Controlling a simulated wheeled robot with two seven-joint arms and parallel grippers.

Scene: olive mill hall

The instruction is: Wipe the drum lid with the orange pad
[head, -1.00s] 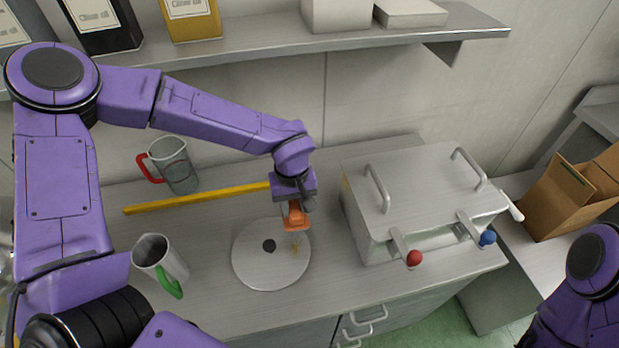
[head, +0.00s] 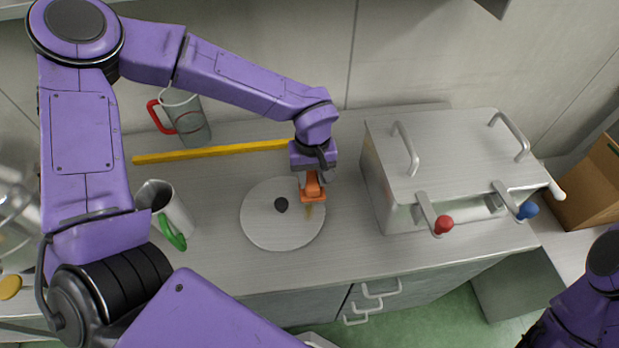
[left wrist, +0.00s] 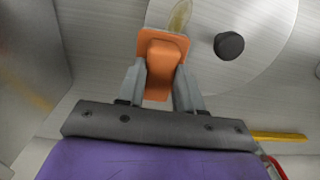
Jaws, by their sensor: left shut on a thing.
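The drum lid (head: 268,228) is a flat round grey disc with a black knob (head: 281,204), lying on the metal counter. A yellowish smear (head: 308,212) marks the lid's right part; it also shows in the left wrist view (left wrist: 180,15). My left gripper (head: 312,178) is shut on the orange pad (head: 313,192) by its raised grip, seen between both fingers in the left wrist view (left wrist: 160,62). The pad is at the lid's far right part, right beside the smear and partly covering it. I cannot tell whether it touches the lid. My right gripper is out of view.
A grey metal box (head: 440,150) with red and blue knobbed levers stands right of the lid. A yellow bar (head: 210,152) lies behind it. A red-handled jug (head: 185,118) and a green-handled mug (head: 165,205) stand to the left. A cardboard box (head: 590,190) is far right.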

